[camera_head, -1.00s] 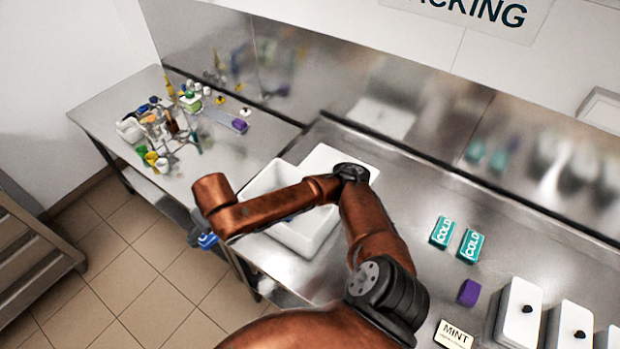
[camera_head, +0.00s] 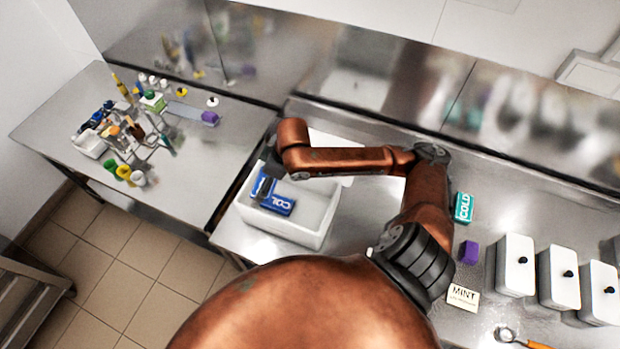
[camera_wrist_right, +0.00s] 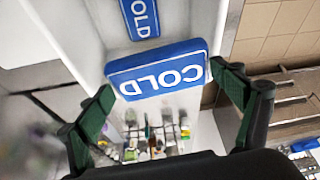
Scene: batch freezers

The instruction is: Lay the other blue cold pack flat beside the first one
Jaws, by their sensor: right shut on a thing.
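One blue cold pack (camera_head: 280,205) marked COLD lies inside the white open bin (camera_head: 312,240), near its left end. It also shows in the right wrist view (camera_wrist_right: 140,18), beyond the held pack. My right gripper (camera_head: 266,180) is over the left end of the bin, pointing down, shut on the other blue cold pack (camera_wrist_right: 158,72). That pack sits between the two fingers in the wrist view; in the head view it is partly hidden by the gripper, beside the first pack. I cannot tell whether it touches the bin floor. My left gripper is not in view.
A teal cold pack (camera_head: 463,207), a purple block (camera_head: 469,252), a MINT card (camera_head: 462,296) and white lidded containers (camera_head: 515,265) stand right of my arm. A side table (camera_head: 200,170) at left holds bottles and small items. The bin's right part looks empty.

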